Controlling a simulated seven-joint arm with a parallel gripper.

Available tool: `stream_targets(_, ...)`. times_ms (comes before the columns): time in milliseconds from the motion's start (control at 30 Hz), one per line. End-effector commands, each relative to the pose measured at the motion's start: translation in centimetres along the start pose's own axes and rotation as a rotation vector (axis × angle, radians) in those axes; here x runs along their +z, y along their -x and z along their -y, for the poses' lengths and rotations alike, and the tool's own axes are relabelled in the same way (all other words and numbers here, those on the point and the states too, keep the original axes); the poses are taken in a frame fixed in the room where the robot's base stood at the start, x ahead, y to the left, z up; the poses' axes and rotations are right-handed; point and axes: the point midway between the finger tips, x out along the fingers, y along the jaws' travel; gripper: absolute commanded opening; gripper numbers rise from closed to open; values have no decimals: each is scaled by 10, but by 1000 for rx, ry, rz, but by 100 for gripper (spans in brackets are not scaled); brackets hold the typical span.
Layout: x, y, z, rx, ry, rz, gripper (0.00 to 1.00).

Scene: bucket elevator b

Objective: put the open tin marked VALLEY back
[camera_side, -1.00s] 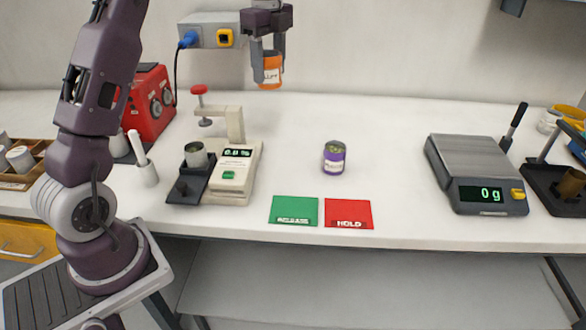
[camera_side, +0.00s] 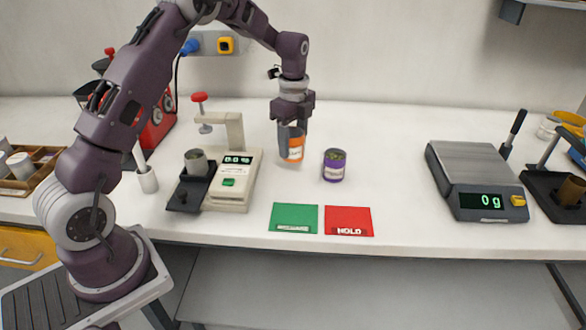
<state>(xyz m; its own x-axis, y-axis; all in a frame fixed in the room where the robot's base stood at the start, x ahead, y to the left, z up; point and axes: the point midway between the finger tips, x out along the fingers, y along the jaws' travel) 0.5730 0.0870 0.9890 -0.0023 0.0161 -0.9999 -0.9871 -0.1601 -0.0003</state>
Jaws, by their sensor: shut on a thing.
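My gripper (camera_side: 291,140) is shut on an orange tin (camera_side: 296,146) with a white label. It holds the tin upright, just left of and a little behind a purple tin. The label is too small to read, and a finger covers the tin's left side. I cannot tell whether its base touches the bench. The purple tin (camera_side: 334,165) stands upright and open on the bench, with greenish contents and a pale label that I cannot read.
A green card (camera_side: 294,216) and a red HOLD card (camera_side: 348,219) lie at the front edge. A moisture meter (camera_side: 232,180) with a metal cup (camera_side: 196,162) stands left. A scale (camera_side: 475,170) reading 0 g stands right. The bench between the purple tin and scale is clear.

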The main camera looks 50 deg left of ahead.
Motion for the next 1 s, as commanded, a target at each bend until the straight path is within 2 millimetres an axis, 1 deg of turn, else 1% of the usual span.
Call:
stream_targets(33, 0, -10, -1, 3, 0, 0, 0)
stream_targets(133, -1, -25, 0, 2, 0, -1, 0)
stream_targets(200, -1, -41, -1, 4, 0, 0, 0)
stream_targets(300, -1, -56, 0, 1, 0, -1, 0)
stream_targets(367, -1, -60, 0, 0, 0, -1, 0)
stream_targets(567, -1, -60, 0, -2, 0, 0, 0)
stream_targets(700, -1, -64, 0, -1, 0, 0, 0)
stream_targets(733, -1, -63, 0, -1, 0, 0, 56)
stream_targets(800, -1, -63, 0, -1, 0, 0, 69)
stream_targets(833, -1, -63, 0, -1, 0, 0, 72)
stream_targets(1000, -1, -63, 0, -1, 0, 0, 72)
